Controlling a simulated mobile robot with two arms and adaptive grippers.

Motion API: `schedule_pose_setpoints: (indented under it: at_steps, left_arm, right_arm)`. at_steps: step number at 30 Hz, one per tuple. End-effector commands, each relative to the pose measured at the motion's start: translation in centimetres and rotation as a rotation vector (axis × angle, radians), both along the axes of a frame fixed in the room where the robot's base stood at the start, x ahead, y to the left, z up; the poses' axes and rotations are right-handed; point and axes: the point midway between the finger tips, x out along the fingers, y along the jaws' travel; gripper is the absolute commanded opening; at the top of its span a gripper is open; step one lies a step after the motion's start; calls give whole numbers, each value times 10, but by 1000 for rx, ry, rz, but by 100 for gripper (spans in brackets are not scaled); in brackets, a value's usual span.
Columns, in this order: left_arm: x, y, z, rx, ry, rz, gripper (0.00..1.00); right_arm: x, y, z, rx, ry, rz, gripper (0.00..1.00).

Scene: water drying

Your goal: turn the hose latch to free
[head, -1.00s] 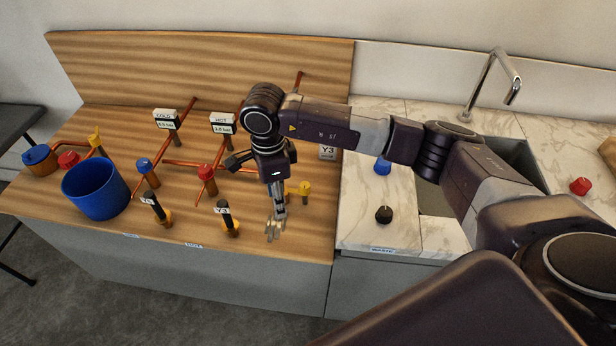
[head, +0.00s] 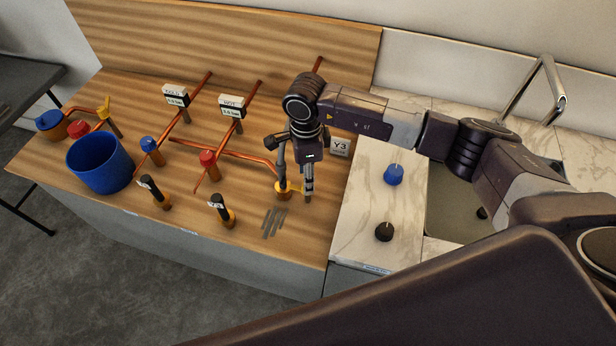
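No part is readably labelled as the hose latch. A yellow fitting (head: 284,191) stands on the wooden counter at the end of a copper pipe, near the Y3 tag (head: 340,146). My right gripper (head: 297,193) points down at this fitting with its fingers spread. One finger is by the fitting and the other just to its right; contact cannot be told. The gripper partly hides the fitting. Another yellow handle (head: 104,108) tops a post at the far left. My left gripper is not in view.
Black-topped valves Y1 (head: 154,192) and Y2 (head: 222,211) stand near the front edge. A blue bucket (head: 100,164), blue knob (head: 149,144) and red knob (head: 208,158) lie left. Grey slats (head: 273,222) are in front. Right are a blue knob (head: 394,175) and black knob (head: 383,231).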

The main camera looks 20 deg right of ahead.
Motion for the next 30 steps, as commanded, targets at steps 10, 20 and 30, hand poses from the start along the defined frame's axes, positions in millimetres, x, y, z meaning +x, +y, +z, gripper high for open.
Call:
schedule_pose_setpoints:
  at_steps: [10, 20, 30]
  left_arm:
    - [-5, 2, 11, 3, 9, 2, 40]
    - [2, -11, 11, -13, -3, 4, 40]
    - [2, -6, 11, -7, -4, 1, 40]
  right_arm:
    - [0, -1, -32, -2, 0, -1, 40]
    - [0, -1, -32, -1, 0, -1, 28]
    - [0, -1, -32, -1, 0, -2, 0]
